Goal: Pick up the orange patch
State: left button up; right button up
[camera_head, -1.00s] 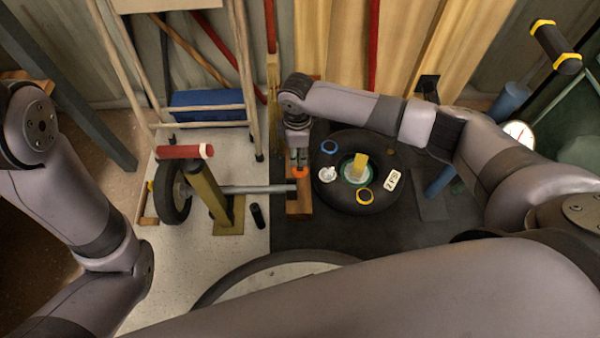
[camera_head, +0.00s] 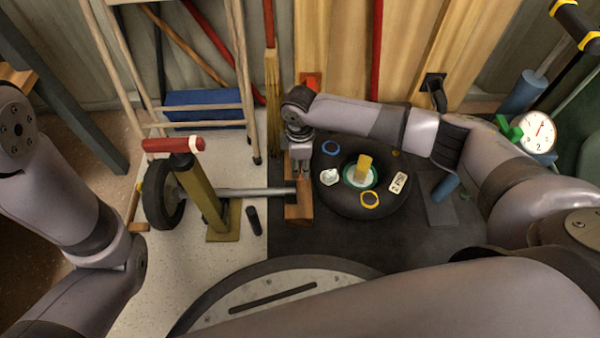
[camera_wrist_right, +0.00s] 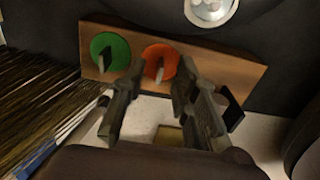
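The orange patch (camera_wrist_right: 160,62) is a round disc with a grey upright tab, on a wooden board (camera_wrist_right: 220,68) in the right wrist view. A green patch (camera_wrist_right: 110,52) with a similar tab is to its left. My right gripper (camera_wrist_right: 160,72) is open, with one fingertip on each side of the orange patch's tab; I cannot tell whether they touch it. In the head view my right gripper (camera_head: 301,172) points down over the wooden board (camera_head: 298,207) and hides the orange patch. My left arm shows at the left, but its gripper is out of the picture.
A black tyre (camera_head: 350,207) lies right of the board, with rings, a white piece and a label on it. A dial gauge (camera_head: 538,132) is at the far right. Bristles (camera_wrist_right: 35,100) lie near the gripper.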

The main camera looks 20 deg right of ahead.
jog(key=shift+c, duration=0.4)
grip_shut()
